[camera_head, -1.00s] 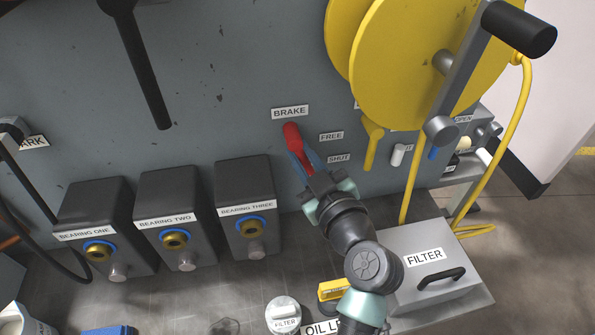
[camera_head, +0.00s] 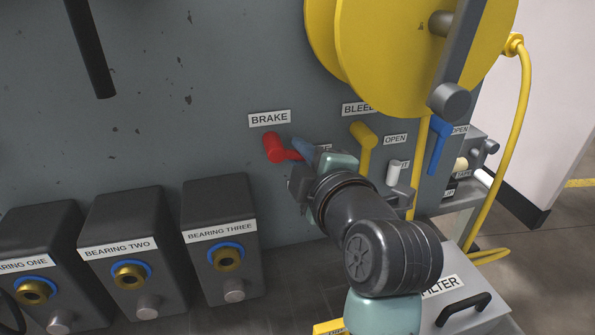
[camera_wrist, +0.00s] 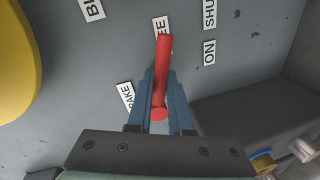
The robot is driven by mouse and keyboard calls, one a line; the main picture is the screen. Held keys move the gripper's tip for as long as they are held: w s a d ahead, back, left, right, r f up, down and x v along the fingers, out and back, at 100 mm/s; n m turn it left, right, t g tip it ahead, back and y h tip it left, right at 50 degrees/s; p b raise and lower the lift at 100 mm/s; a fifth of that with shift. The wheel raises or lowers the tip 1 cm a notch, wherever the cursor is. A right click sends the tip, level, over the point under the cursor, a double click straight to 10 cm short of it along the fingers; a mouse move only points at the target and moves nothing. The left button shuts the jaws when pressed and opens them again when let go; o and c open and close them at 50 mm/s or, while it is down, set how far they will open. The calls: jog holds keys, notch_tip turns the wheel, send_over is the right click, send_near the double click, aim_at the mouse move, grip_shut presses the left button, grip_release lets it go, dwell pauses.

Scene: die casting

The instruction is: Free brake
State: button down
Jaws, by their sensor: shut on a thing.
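The red brake lever (camera_head: 274,147) is on the grey panel under the BRAKE label (camera_head: 269,118). In the head view its arm points right, partly hidden by my gripper (camera_head: 301,151). In the wrist view the lever (camera_wrist: 163,60) runs between the two blue fingers of my gripper (camera_wrist: 161,80), which are shut on it. There its free end points at the partly covered FREE label (camera_wrist: 162,25). The SHUT label (camera_wrist: 209,12) and ON label (camera_wrist: 209,52) lie to one side. In the head view my gripper hides most of these labels.
A yellow lever (camera_head: 363,145) stands right of my gripper, under the large yellow reel (camera_head: 420,50). A blue lever (camera_head: 438,145) is farther right. Bearing housings, including bearing three (camera_head: 220,215), stick out below left. A filter box (camera_head: 470,305) is at the lower right.

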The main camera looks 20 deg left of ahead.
jog(key=shift+r+n+h+b, duration=0.3)
jog(key=shift+n+b, duration=0.25)
jog(key=shift+n, duration=0.35)
jog(key=c, duration=0.8)
grip_release()
jog(key=shift+c, duration=0.2)
jog(key=shift+r, duration=0.1)
jog(key=v, duration=1.3)
jog(key=shift+f, duration=0.2)
